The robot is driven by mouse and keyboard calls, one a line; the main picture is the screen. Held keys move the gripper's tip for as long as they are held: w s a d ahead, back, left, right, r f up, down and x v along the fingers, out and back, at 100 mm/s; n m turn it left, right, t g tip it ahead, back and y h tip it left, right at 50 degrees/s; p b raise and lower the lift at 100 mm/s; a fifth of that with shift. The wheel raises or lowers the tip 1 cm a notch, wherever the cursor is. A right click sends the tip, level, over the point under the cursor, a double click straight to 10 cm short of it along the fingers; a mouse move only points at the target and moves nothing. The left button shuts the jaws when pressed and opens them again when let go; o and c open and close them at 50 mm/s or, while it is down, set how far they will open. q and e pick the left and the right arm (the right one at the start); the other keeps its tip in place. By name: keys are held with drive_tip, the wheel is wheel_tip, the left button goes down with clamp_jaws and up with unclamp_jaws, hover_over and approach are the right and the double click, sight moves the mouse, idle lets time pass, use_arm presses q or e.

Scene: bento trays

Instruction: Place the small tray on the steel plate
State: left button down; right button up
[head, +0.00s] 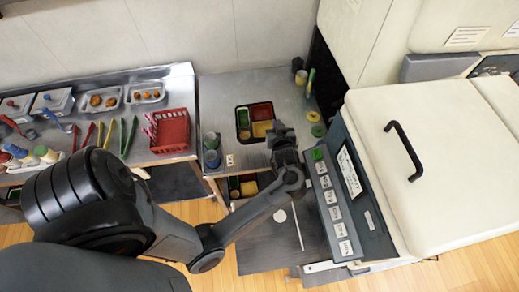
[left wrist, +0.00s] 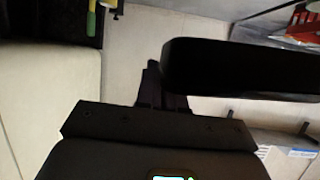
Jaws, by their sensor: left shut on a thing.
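A small black tray (head: 237,122) with red, yellow and green sections shows in the head view over the steel counter (head: 225,90). My left gripper (head: 279,140) is at its right edge and shut on it. In the left wrist view the tray (left wrist: 240,70) is a dark slab seen edge-on in front of the left gripper's fingers (left wrist: 155,85). Its contents are hidden there, and its height above the steel is hard to judge. I cannot pick out a separate steel plate. My right gripper is in neither view.
A red basket (head: 171,131) stands on the left counter beside tongs, bottles and food trays. Cups (head: 211,150) stand at the steel counter's front left. A similar tray (head: 234,184) sits in the opening below. A large white machine (head: 440,150) with a button panel bounds the right.

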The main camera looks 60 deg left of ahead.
use_arm(q)
drive_tip(key=shift+s+f, duration=0.15)
drive_tip(key=shift+f, duration=0.1)
drive_tip(key=shift+f, duration=0.25)
wheel_tip(320, 180, down, 12)
drive_tip(key=shift+f+b, duration=0.2)
drive_tip(key=shift+b, duration=0.5)
drive_tip(key=shift+f+b, duration=0.4)
drive_tip(key=shift+f, duration=1.9)
drive_tip(key=c, duration=1.3)
unclamp_jaws()
drive_tip(key=shift+o, duration=0.2)
drive_tip(key=shift+f, duration=0.15)
